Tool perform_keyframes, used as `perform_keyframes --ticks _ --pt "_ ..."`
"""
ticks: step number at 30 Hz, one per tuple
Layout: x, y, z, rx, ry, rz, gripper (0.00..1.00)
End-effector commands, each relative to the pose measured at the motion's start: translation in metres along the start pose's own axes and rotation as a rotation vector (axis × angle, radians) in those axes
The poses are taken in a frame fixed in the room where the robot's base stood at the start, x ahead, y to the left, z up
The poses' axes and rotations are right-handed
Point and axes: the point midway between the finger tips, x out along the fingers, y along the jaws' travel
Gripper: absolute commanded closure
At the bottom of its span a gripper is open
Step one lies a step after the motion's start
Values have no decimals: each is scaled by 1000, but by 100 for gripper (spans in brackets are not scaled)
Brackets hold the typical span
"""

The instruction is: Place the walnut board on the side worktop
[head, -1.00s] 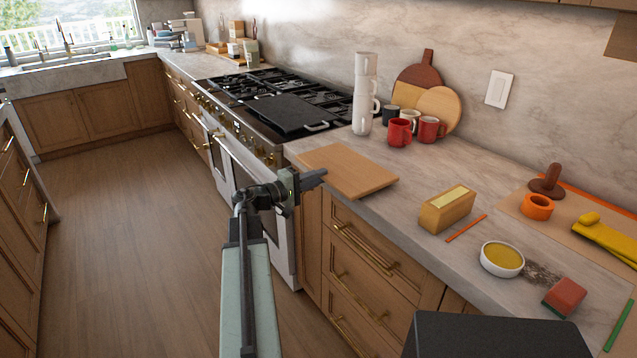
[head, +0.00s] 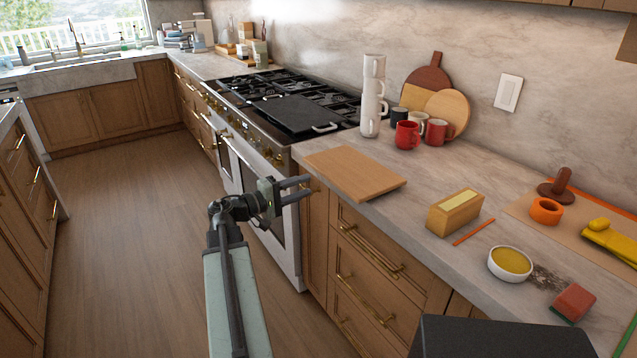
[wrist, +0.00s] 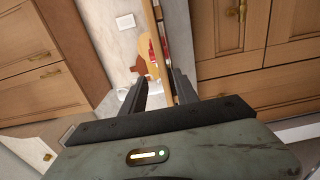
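A flat rectangular brown board (head: 355,173), which I take as the walnut board, lies on the marble worktop (head: 400,215) beside the stove. Its near left edge reaches past the worktop's front edge. My gripper (head: 309,187) is open and empty, level with the overhanging side and just left of it, apart from it. In the wrist view the board (wrist: 158,50) shows edge-on as a thin strip, ahead of and between my open fingers (wrist: 160,78). I cannot tell which counter is the side worktop.
A white bottle-like stack (head: 373,95), red mugs (head: 407,135) and leaning boards (head: 447,108) stand behind. A butter-coloured block (head: 455,212), a bowl (head: 510,263) and a sponge (head: 573,302) lie right. The stove (head: 290,105) is left. Open floor (head: 130,230) lies left of my arm.

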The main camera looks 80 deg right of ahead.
Motion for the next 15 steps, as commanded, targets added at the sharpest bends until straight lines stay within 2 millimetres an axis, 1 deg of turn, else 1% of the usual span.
perform_keyframes --ticks 1,3,6,9,15 --pt "-11 0 0 0 3 0 64" --pt "-22 0 0 0 1 0 64" --pt "-32 0 0 0 1 0 64" --pt "-35 0 0 0 -1 0 64" --pt "-35 0 0 0 -2 0 64"
